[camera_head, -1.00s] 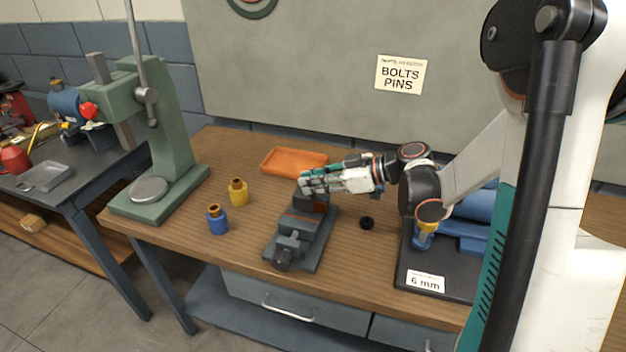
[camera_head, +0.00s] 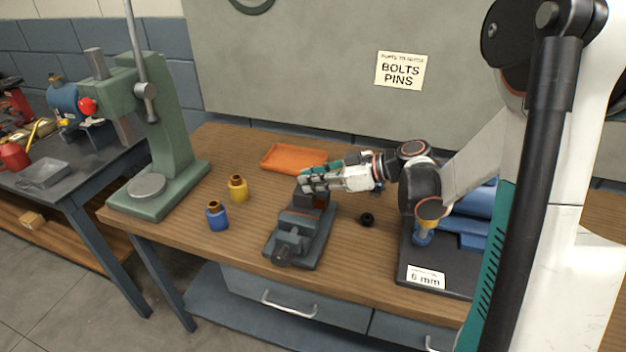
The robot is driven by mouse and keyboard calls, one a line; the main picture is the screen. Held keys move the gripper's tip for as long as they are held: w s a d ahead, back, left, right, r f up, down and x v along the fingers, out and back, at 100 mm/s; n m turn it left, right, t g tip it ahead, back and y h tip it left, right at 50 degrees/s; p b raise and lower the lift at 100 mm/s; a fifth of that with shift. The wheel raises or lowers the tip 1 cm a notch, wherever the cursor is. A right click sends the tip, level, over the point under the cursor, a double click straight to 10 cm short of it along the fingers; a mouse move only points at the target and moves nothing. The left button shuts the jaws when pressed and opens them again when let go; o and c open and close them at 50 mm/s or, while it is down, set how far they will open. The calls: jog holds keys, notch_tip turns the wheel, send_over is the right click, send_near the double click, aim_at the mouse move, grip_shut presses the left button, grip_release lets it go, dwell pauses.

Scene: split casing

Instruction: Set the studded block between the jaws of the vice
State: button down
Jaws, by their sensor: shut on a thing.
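The vice (camera_head: 298,237) is dark grey and stands on the wooden bench, its screw end toward the front edge. My gripper (camera_head: 306,183) is over the back end of the vice, pointing left. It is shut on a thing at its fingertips. That thing is mostly hidden by the fingers, and I cannot make out studs on it. A dark block-like shape with a reddish-brown side shows just below the fingers at the vice's back jaw. I cannot tell whether it is the studded block or part of the vice.
An orange tray (camera_head: 293,159) lies behind the vice. A yellow bottle (camera_head: 238,189) and a blue bottle (camera_head: 217,216) stand to its left, near a green press (camera_head: 165,150). A small black ring (camera_head: 367,219) lies to its right, before a dark board (camera_head: 440,283) marked 6 mm.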

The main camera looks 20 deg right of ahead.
aim_at(314, 194)
jog(key=shift+f+b, duration=1.95)
jog(key=shift+f, duration=0.35)
dwell(2.2)
jog(key=c, duration=1.5)
grip_release()
jog(key=shift+c, duration=0.2)
jog(key=shift+f, duration=0.1)
jog(key=shift+r+p, duration=2.85)
jog(key=shift+r, duration=1.25)
